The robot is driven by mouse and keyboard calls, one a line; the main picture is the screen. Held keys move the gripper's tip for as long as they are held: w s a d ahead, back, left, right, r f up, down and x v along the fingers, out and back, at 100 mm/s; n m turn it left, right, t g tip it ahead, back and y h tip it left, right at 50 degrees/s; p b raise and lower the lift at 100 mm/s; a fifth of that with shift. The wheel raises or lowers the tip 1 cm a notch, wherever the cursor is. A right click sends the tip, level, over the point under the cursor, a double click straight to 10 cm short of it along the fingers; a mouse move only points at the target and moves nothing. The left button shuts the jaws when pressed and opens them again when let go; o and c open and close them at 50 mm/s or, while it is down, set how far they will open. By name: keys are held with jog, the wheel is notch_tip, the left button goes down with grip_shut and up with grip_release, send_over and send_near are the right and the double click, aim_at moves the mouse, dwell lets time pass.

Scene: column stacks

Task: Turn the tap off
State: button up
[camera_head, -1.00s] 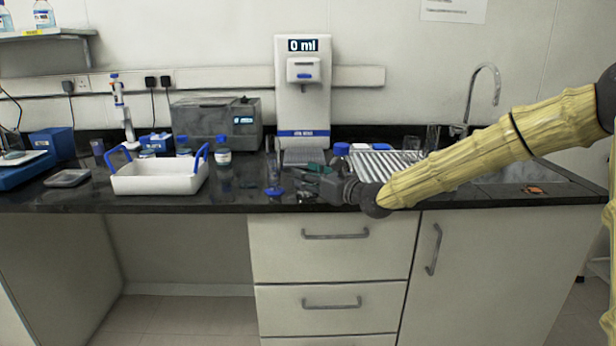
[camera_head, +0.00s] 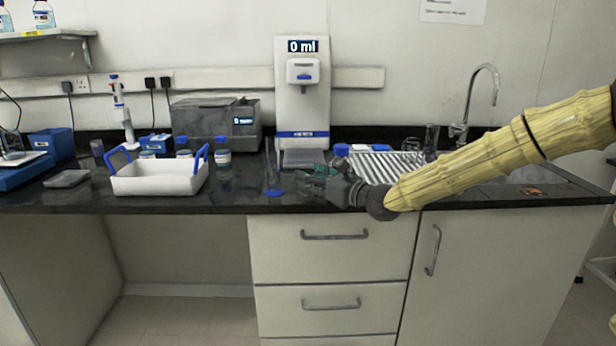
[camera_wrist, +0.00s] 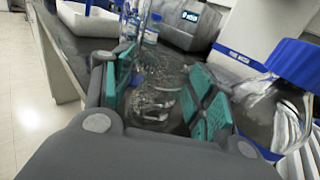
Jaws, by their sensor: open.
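The tap (camera_head: 483,92) is a tall curved metal spout at the sink on the right, with a short body near its base (camera_head: 458,131). I see no water stream below its mouth. My arm crosses in front of the sink, hiding part of it. My gripper (camera_head: 312,180) is low over the counter, left of the tap and well apart from it. In the wrist view my gripper (camera_wrist: 165,80) is open, its green pads spread. A clear glass object (camera_wrist: 155,103) shows between and beyond the pads; I cannot tell whether they touch it.
A white dispenser (camera_head: 302,110) reading 0 ml stands behind my gripper. A clear cylinder with a blue base (camera_head: 274,193) stands left of it. A white tray (camera_head: 155,182) with blue handles is further left. A ribbed drainer (camera_head: 385,167) and a blue-capped bottle (camera_head: 341,150) are close by.

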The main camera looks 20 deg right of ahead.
jog(key=v, duration=1)
jog(key=shift+p, duration=0.35)
